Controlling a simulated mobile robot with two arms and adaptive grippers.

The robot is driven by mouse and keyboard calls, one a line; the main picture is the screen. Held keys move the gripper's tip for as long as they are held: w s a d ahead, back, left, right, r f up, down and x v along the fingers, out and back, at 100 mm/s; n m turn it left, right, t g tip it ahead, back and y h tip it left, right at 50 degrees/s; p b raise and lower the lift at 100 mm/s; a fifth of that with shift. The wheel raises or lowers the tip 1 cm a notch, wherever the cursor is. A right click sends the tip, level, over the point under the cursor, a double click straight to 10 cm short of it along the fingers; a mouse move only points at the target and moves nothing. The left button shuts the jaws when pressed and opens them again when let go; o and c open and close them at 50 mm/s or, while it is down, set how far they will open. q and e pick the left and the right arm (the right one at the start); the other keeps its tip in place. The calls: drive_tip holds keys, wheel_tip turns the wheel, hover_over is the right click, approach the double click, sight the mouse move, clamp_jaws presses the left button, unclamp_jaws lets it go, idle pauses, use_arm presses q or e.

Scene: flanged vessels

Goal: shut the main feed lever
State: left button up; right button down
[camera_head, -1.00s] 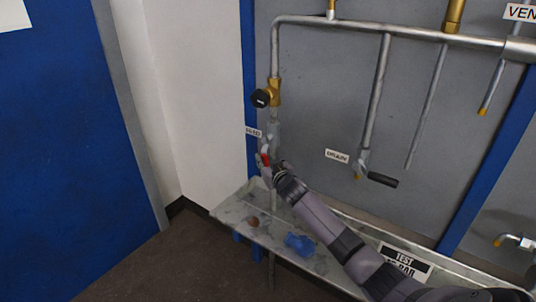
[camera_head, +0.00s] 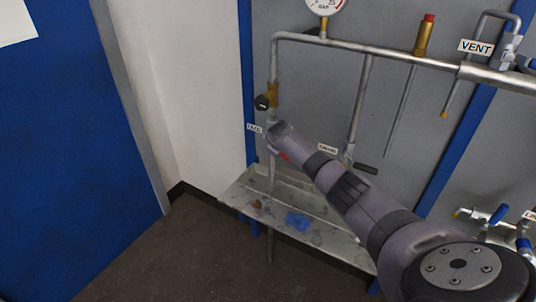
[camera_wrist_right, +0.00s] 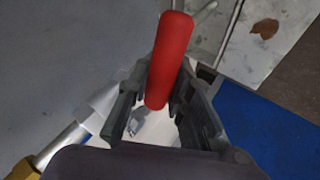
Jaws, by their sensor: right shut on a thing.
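The main feed lever's red grip (camera_head: 285,157) shows just under my right gripper (camera_head: 279,136) in the head view, below the brass valve and beside the feed label (camera_head: 254,128). The pipe and valve body behind are mostly hidden by my arm. In the right wrist view the red grip (camera_wrist_right: 168,60) lies between the two dark fingers of my right gripper (camera_wrist_right: 163,88), which is shut on it. The grip's far end sticks out beyond the fingers. My left gripper is not in view.
A black-knobbed brass valve (camera_head: 266,100) sits above on the same pipe. The drain label (camera_head: 327,149) and black drain handle (camera_head: 366,168) are close to my forearm. A drip tray (camera_head: 240,187) holding a blue cloth (camera_head: 298,221) lies below. Open floor is left.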

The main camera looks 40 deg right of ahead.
drive_tip(key=shift+r+g+b, duration=0.2)
drive_tip(key=shift+g+b, duration=0.1)
drive_tip(key=shift+g, duration=0.1)
drive_tip(key=g+b, duration=0.1)
drive_tip(key=r+n+h+b, duration=0.1)
drive_tip(key=shift+s+g+b, duration=0.2)
drive_tip(key=shift+g+b, duration=0.15)
drive_tip(key=shift+g, duration=0.05)
drive_tip(key=shift+r+b, duration=0.1)
drive_tip(key=shift+b, duration=0.25)
use_arm(q)
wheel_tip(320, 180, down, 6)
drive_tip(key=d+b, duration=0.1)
drive_tip(key=b, duration=0.1)
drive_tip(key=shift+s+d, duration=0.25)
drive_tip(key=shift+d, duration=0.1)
use_arm(e)
drive_tip(key=shift+s+d+r+n+g+h, duration=0.1)
drive_tip(key=shift+r+n+g+h, duration=0.2)
drive_tip(key=shift+r+g, duration=0.4)
drive_tip(key=shift+f, duration=0.1)
drive_tip(key=c, duration=1.4)
unclamp_jaws()
